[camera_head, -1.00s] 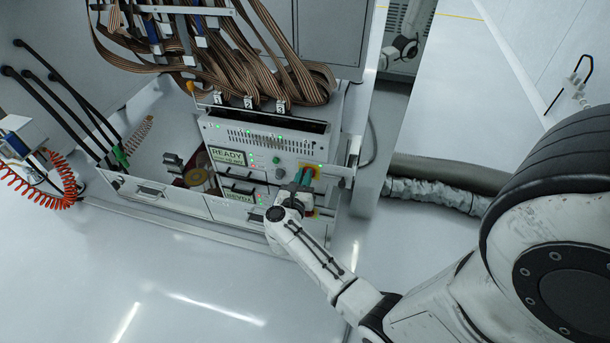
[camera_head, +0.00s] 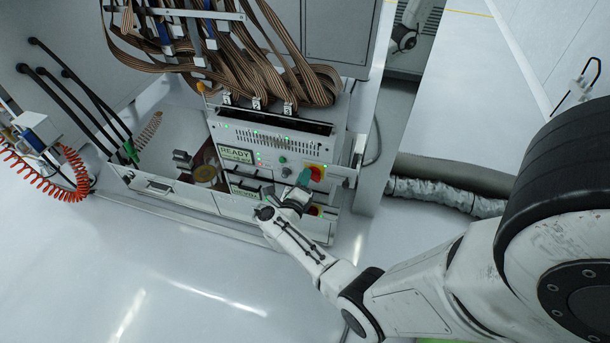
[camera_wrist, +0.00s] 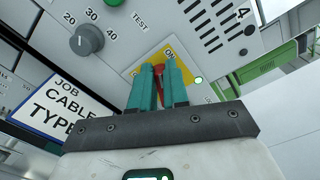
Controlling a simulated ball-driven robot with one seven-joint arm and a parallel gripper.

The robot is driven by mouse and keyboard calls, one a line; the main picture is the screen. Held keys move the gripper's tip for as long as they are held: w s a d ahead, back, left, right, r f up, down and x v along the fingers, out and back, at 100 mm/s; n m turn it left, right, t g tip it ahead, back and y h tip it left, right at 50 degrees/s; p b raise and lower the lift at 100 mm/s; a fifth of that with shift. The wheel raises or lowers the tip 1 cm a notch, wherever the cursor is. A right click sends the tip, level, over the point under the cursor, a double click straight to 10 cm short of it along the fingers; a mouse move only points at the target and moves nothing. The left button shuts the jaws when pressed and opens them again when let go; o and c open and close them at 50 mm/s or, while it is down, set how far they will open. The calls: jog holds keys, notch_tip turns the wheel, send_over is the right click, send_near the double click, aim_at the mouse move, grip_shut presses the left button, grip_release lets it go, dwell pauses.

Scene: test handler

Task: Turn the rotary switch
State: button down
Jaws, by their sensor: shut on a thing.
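The rotary switch (camera_wrist: 158,82) is a red handle on a yellow plate (camera_wrist: 194,92), seen in the wrist view. In the head view, the switch (camera_head: 317,173) is at the right end of the upper panel, partly hidden by my fingers. My gripper (camera_wrist: 159,72) has teal fingers on either side of the red handle and is shut on it. It also shows in the head view (camera_head: 304,176), in front of the panel. The fingers hide most of the handle, so its exact angle is hard to tell.
A grey dial (camera_wrist: 86,40) with numbers and a green button (camera_wrist: 113,2) sit near the switch. A "JOB CABLE TYPE" label (camera_wrist: 66,106) is at the left. Ribbon cables (camera_head: 275,75) hang above the panel. A second red and yellow switch (camera_head: 316,210) is below. Open floor lies in front.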

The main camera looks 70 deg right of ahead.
jog(key=n, duration=0.2)
jog(key=f+n, duration=0.1)
jog(key=n, duration=0.2)
jog(key=shift+w+f+p, duration=0.1)
jog(key=shift+w+p, duration=0.05)
jog(key=shift+p, duration=0.2)
jog(key=shift+n, duration=0.4)
jog(key=c, duration=1.1)
grip_release()
jog(key=a+p, duration=0.1)
jog(key=a, duration=0.2)
jog(key=a+p, duration=0.1)
jog(key=a, duration=0.3)
jog(key=s+a+p, duration=0.1)
jog(key=a, duration=0.3)
jog(key=shift+d, duration=0.1)
